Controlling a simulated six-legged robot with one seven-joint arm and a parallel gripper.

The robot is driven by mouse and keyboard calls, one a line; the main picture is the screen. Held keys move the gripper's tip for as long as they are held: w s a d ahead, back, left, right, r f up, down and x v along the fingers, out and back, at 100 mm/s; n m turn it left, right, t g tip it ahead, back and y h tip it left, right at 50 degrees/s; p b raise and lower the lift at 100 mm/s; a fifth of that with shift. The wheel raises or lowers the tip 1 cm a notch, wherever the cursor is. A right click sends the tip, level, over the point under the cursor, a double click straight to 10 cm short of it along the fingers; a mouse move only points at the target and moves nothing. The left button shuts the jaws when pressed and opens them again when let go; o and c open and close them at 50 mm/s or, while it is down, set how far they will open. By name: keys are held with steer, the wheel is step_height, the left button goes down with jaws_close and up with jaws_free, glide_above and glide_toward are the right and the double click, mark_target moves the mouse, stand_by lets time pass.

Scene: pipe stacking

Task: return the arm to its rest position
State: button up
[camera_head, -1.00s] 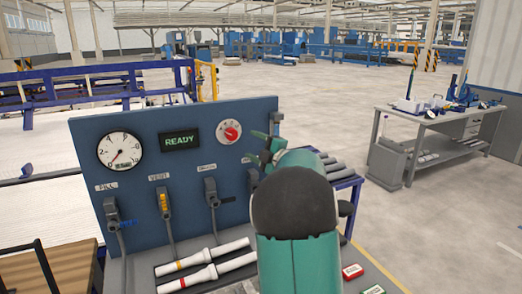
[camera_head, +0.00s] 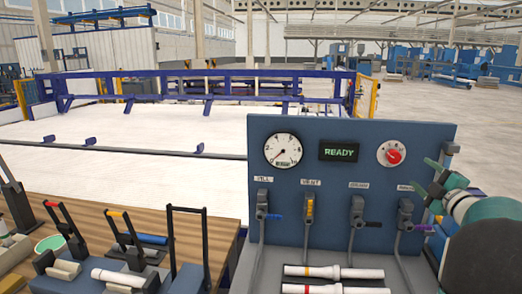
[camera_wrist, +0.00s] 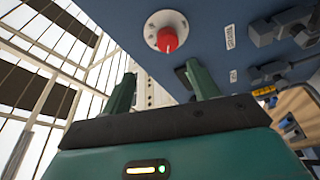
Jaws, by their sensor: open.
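My gripper (camera_head: 437,184) is at the right edge of the head view, in front of the right side of the blue panel (camera_head: 330,218). Its two green fingers are apart with nothing between them. The wrist view shows the same open fingers (camera_wrist: 161,90) and the red knob (camera_wrist: 168,40) of the panel beyond them. My arm hides the lower right of the panel and part of the bench below it. The knob also shows in the head view (camera_head: 393,156), up and left of the gripper. The gripper appears apart from the panel.
The panel carries a gauge (camera_head: 283,150), a READY display (camera_head: 340,150) and several valve handles. White pipes (camera_head: 332,272) lie in front of it. A wooden bench (camera_head: 213,232) with toggle clamps stands at the left. Open floor (camera_head: 420,97) lies behind the panel.

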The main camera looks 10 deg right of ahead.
steer(key=s+a+r+m+g+h, duration=0.2)
steer(key=s+a+m+g+h, duration=0.35)
steer(key=a+m, duration=0.7)
steer(key=s+a+f+m+g+y, duration=0.1)
steer(key=s+a+f, duration=0.3)
steer(key=s+a, duration=0.4)
steer(key=s+a+f+g+y, duration=0.2)
steer(key=s+a+f+g, duration=0.2)
steer(key=s+a, duration=0.4)
steer(key=s+a+f+m+g+y, duration=0.1)
steer(key=s+a+f+g, duration=0.2)
steer(key=s+a+f, duration=0.3)
steer(key=s+a, duration=0.1)
steer(key=s, duration=0.1)
steer(key=shift+s+a+m, duration=0.35)
steer(key=shift+a, duration=0.05)
steer(key=shift+f+y, duration=0.1)
steer(key=shift+y, duration=0.15)
